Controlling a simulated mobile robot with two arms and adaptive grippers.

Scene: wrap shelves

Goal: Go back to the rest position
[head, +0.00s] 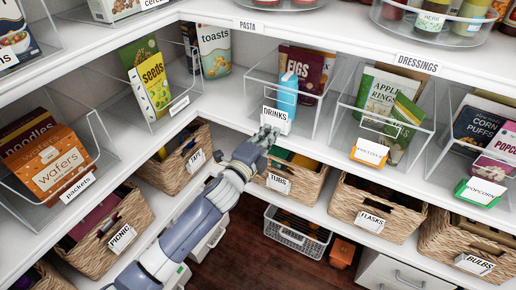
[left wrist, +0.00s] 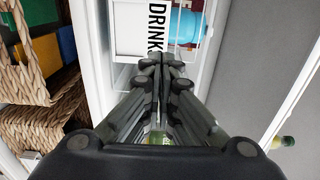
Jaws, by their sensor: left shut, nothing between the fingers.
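My left gripper (head: 266,136) is in the middle of the head view, at the end of my grey-blue arm that reaches up from the lower left. It is at the front edge of the middle shelf, just below the DRINKS label (head: 276,119). In the left wrist view its fingers (left wrist: 160,62) are closed together with nothing between them. The DRINKS label shows right past the fingertips there; I cannot tell whether they touch it. My right gripper is not in view.
A clear bin (head: 318,117) behind the label holds a blue carton (head: 287,96) and a FIGS pack (head: 309,69). Below my gripper is the TUBS basket (head: 305,180). More clear bins and wicker baskets (head: 372,206) line the shelves. Dark floor (head: 240,240) is open below.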

